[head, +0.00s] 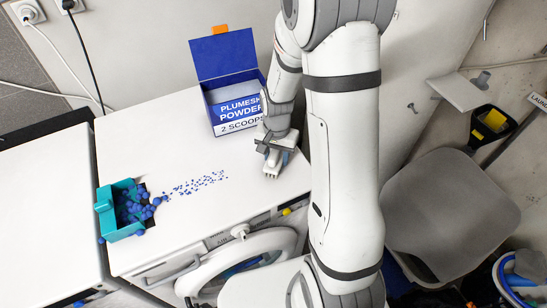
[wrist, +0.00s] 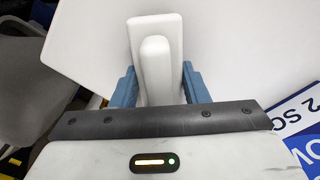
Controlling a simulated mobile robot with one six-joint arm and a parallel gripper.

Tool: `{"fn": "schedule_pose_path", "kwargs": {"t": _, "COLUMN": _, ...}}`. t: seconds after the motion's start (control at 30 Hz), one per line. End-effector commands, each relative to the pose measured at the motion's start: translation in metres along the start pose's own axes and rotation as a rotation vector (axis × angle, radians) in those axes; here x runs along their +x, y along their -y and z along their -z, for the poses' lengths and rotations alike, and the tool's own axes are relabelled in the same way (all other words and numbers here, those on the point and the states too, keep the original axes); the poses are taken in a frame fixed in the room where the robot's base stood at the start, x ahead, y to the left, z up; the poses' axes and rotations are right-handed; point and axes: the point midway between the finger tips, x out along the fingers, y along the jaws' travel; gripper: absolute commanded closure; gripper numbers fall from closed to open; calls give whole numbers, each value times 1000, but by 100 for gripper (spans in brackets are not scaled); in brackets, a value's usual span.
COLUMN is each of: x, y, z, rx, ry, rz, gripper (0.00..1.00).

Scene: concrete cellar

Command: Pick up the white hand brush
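The white hand brush (wrist: 155,27) shows in the wrist view with its long rounded handle towards me. My gripper (wrist: 160,82) has one blue finger on each side of it. The fingers lie very close to its sides, and I cannot tell whether they press on it. In the head view my gripper (head: 274,160) is low over the right end of the white worktop. The brush (head: 271,170) sticks out below it there, near the worktop's front right edge. My wrist hides the rest of the brush.
A blue open powder box (head: 234,119) stands just behind my gripper. Blue granules (head: 200,184) trail left to a teal dustpan-like container (head: 122,232) with blue balls. A washing machine door (head: 235,262) is below the front edge; a grey chair (head: 452,200) stands right.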

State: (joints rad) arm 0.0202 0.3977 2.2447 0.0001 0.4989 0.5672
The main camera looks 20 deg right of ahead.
Motion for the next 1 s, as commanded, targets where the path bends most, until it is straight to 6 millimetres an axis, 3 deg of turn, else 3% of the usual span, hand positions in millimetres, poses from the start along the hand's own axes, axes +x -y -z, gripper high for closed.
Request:
{"fn": "schedule_pose_path", "kwargs": {"t": 0.3, "x": 0, "y": 0, "z": 0, "rx": 1, "ry": 0, "rz": 0, "gripper": 87}}
{"fn": "schedule_pose_path", "kwargs": {"t": 0.57, "x": -6, "y": 0, "z": 1, "rx": 1, "ry": -2, "rz": 1, "gripper": 87}}
{"fn": "schedule_pose_path", "kwargs": {"t": 1.0, "x": -83, "y": 0, "z": 1, "rx": 2, "ry": -3, "rz": 2, "gripper": 87}}
